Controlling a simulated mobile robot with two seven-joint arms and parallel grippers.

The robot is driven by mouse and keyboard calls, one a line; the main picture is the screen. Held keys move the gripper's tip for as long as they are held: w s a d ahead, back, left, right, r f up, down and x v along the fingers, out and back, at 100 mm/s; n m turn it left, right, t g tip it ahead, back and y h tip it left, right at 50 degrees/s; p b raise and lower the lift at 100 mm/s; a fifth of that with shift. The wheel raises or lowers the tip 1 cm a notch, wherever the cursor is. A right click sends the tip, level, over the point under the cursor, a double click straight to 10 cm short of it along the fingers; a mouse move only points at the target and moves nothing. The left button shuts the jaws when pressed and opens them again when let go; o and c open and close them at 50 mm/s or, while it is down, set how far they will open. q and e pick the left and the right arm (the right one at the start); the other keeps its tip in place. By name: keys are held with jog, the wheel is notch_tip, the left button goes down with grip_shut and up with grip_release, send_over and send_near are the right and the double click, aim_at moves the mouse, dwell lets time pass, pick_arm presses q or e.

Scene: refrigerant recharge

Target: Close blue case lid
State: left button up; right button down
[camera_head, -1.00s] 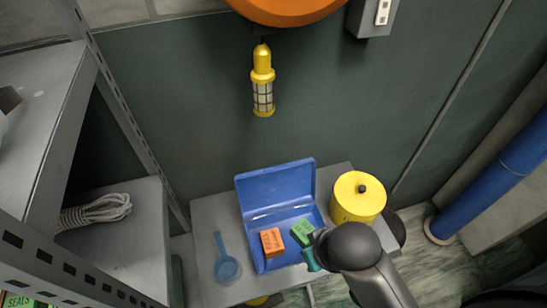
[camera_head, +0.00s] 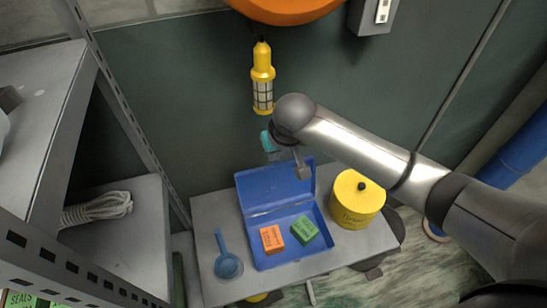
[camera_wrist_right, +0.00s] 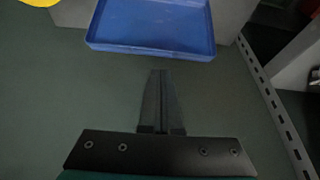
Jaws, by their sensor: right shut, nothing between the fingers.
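The blue case (camera_head: 290,253) lies on the small grey table with its lid (camera_head: 262,192) standing open at the back, against the wall side. An orange box (camera_head: 272,240) and a green box (camera_head: 305,230) lie inside the case. My right gripper (camera_head: 304,172) is at the lid's upper right edge in the head view; whether it touches the lid cannot be told. In the right wrist view its fingers (camera_wrist_right: 161,75) are shut and empty, with a blue panel of the case (camera_wrist_right: 150,28) beyond the tips. My left gripper is not in view.
On the grey table (camera_head: 205,212), a yellow canister (camera_head: 352,208) stands right of the case and a blue scoop-like tool (camera_head: 228,265) lies left of it. A yellow lamp (camera_head: 262,85) hangs above. Metal shelving with rope (camera_head: 97,209) stands at the left.

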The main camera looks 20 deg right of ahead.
jog(key=w+d+b+x, duration=0.1)
jog(key=b+x, duration=0.1)
jog(key=x, duration=0.7)
jog(key=shift+w+d, duration=0.15)
jog(key=shift+w, duration=0.2)
jog(key=shift+d+f, duration=0.1)
